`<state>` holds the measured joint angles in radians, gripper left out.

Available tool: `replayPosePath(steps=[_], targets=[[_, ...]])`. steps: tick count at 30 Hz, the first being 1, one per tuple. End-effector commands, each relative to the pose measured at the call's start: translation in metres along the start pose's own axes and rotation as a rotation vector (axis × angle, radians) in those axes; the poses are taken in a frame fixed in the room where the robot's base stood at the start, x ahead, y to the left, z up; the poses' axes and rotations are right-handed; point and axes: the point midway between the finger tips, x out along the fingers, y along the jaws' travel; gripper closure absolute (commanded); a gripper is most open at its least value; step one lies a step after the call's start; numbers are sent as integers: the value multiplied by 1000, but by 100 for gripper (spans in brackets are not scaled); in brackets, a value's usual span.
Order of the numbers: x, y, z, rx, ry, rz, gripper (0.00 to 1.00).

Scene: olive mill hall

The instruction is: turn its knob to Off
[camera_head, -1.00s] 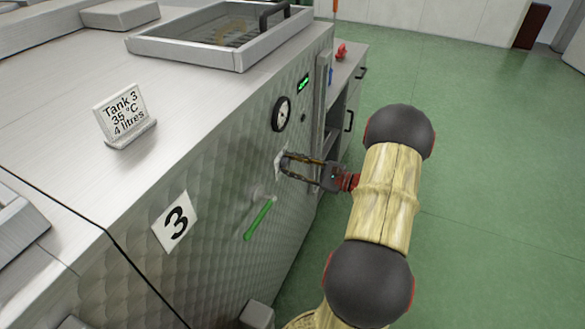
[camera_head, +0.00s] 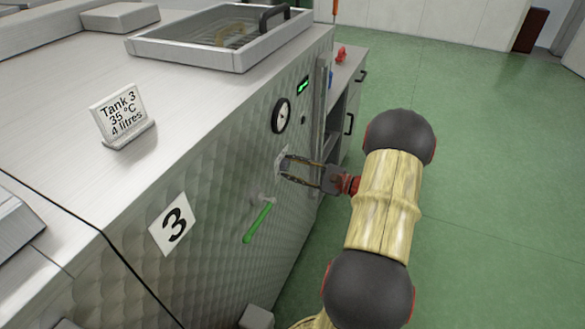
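The steel malaxer tank (camera_head: 190,130) marked 3 fills the left and middle. Its knob (camera_head: 284,165) is on the front panel below a round dial gauge (camera_head: 282,116), mostly hidden by my fingers. My gripper (camera_head: 284,168) reaches in from the right, its two fingers apart, one above the other, with tips at the panel on either side of the knob. I cannot tell whether they press on the knob. The knob's pointer and any Off mark are too small or covered to read.
A green-handled lever (camera_head: 258,221) juts from the panel below left of my gripper. A small green display (camera_head: 303,85) is above the gauge. A sign (camera_head: 122,114) reads "Tank 3, 35 °C, 4 litres". A side bench (camera_head: 350,75) stands behind. Green floor at right is clear.

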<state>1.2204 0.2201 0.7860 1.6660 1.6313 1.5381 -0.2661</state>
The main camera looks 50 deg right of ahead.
Motion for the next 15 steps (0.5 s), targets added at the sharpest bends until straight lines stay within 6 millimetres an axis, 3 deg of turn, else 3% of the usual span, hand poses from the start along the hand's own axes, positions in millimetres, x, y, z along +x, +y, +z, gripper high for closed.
replayPosePath(steps=[7, 15], targets=[[0, -1, 0, 0, -1, -1, 51], [0, -1, 1, 0, -1, -1, 51]])
